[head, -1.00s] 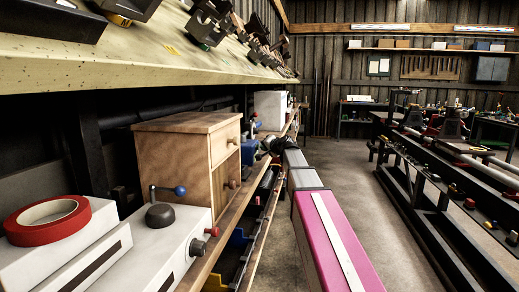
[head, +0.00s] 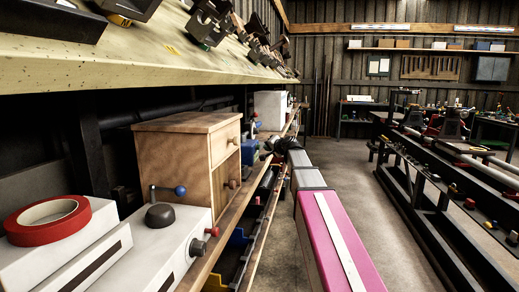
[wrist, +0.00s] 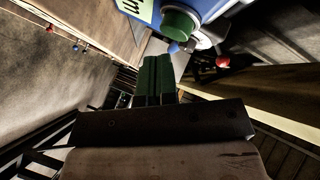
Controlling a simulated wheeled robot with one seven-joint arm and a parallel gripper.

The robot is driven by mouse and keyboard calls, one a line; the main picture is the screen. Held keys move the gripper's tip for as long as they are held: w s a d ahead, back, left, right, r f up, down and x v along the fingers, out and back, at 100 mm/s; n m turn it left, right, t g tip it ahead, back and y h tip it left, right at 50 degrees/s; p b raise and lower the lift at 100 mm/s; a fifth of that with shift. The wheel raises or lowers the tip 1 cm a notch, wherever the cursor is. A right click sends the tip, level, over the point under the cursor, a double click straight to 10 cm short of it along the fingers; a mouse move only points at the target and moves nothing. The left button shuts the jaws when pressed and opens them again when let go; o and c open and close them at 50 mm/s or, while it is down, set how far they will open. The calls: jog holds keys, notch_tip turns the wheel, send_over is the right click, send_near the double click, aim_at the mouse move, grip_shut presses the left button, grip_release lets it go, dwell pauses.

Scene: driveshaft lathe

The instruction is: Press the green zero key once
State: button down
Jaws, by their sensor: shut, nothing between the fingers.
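A blue device (wrist: 209,9) is at the top of the wrist view. A green round cap (wrist: 180,22) sticks out of it, probably the green zero key; no marking on it is readable. My gripper (wrist: 157,60) is shut and empty, with its two dark green fingers side by side. In the wrist picture the fingertips lie just below the cap, with a gap showing between them. The blue device also shows in the head view (head: 249,152), on the lower shelf beside my gripper (head: 268,146). The key cannot be made out there.
A wooden cabinet (head: 174,160), a white box with a lever (head: 158,250) and red tape (head: 47,221) stand nearer on the shelf. The workbench (head: 150,60) overhangs it. A red ball (wrist: 222,61) is right of the fingertips. The floor (head: 345,165) right of my arm is clear.

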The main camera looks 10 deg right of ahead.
jog(key=d, duration=0.1)
jog(key=s+d, duration=0.1)
jog(key=d, duration=0.2)
jog(key=shift+s+d, duration=0.3)
jog(key=shift+d, duration=0.1)
dwell(0.6)
jog(key=s+a+f+n+g+h, duration=0.1)
jog(key=s+f+g, duration=0.1)
jog(key=s+f, duration=0.45)
jog(key=s+a+f+n+g, duration=0.1)
jog(key=s+a+f+g, duration=0.15)
jog(key=f, duration=0.75)
jog(key=s+a+f+n+g+h, duration=0.1)
jog(key=s+f+g, duration=0.1)
jog(key=s+f, duration=0.5)
jog(key=s+d+f+n+g+h, duration=0.2)
jog(key=s+f+g+h, duration=0.3)
jog(key=s+f, duration=1.4)
jog(key=shift+s+d+f+n+g, duration=0.25)
jog(key=shift+s+n+g, duration=0.25)
jog(key=shift+s+g, duration=0.4)
